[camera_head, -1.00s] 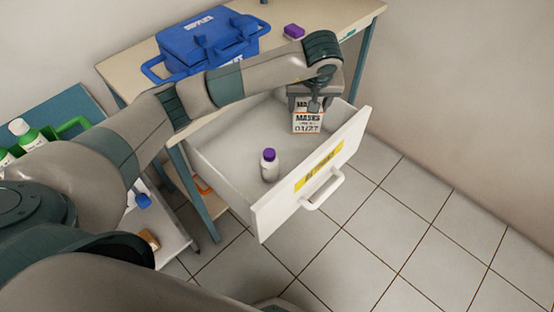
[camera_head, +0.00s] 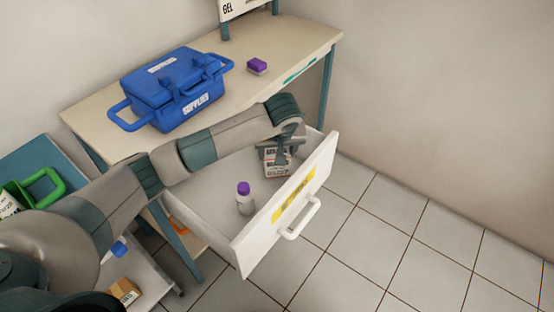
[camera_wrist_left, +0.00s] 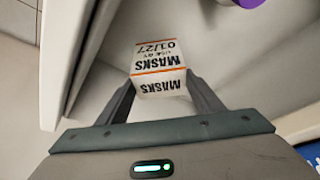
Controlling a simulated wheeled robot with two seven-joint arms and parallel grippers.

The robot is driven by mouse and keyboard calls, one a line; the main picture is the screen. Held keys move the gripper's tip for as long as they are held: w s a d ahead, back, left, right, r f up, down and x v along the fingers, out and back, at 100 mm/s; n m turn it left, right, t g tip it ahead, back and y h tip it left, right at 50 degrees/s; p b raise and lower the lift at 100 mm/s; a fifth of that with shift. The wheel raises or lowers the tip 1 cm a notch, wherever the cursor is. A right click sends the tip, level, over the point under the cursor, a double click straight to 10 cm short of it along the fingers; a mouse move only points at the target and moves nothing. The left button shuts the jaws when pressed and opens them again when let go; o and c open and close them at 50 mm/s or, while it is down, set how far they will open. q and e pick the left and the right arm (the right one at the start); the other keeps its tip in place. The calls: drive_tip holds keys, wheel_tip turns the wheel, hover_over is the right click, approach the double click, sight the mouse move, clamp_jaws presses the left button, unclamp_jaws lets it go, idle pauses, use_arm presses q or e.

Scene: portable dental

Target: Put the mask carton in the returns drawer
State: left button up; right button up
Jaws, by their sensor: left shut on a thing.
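The mask carton (camera_head: 277,165) is a small white box with orange lines and "MASKS" lettering. My left gripper (camera_head: 279,147) is shut on it, inside the outline of the open returns drawer (camera_head: 205,205). In the left wrist view the carton (camera_wrist_left: 160,68) sits between the two fingers of the left gripper (camera_wrist_left: 160,95), with the pale drawer floor behind it. I cannot tell whether the carton touches the floor. The drawer front has a yellow label and a white handle. My right gripper is not in view.
A blue supplies bag (camera_head: 175,88) and a purple-topped small item (camera_head: 257,67) are on the table above. Tiled floor lies to the right.

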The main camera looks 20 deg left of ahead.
use_arm(q)
drive_tip(key=shift+f, duration=0.5)
wheel_tip(320, 180, down, 2)
drive_tip(key=shift+f, duration=0.3)
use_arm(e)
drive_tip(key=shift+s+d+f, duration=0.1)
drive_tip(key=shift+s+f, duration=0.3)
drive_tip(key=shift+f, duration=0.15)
use_arm(q)
drive_tip(key=shift+f, duration=0.1)
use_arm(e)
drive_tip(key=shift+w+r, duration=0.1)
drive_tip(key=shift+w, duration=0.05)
